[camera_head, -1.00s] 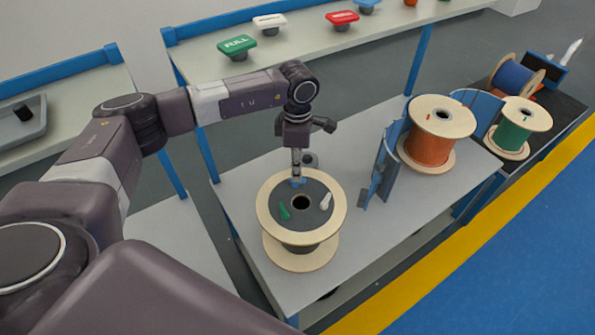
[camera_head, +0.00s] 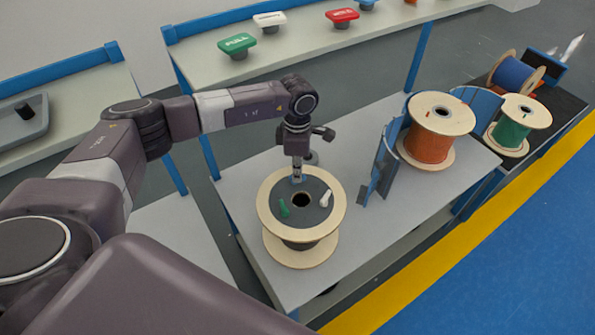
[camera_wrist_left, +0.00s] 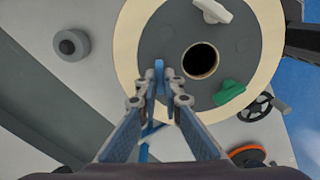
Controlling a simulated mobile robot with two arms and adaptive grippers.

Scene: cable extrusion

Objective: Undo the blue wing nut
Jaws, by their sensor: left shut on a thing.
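The blue wing nut (camera_wrist_left: 159,78) sits on the dark grey disc on top of a wooden spool, and my left gripper (camera_wrist_left: 160,92) is shut on it. In the head view my left gripper (camera_head: 297,178) points straight down over the far side of the disc and mostly hides the blue nut. A green wing nut (camera_head: 284,208) and a white wing nut (camera_head: 325,198) sit on the same disc, around its dark centre hole (camera_head: 300,200). They also show in the left wrist view, green (camera_wrist_left: 229,92) and white (camera_wrist_left: 212,11). My right gripper is not in view.
The spool (camera_head: 300,257) stands on a grey table (camera_head: 350,225). A blue curved guard (camera_head: 382,165) and an orange cable spool (camera_head: 432,147) stand to its right. Green (camera_head: 510,138) and blue (camera_head: 513,78) cable spools are farther right. A shelf with coloured signs runs behind.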

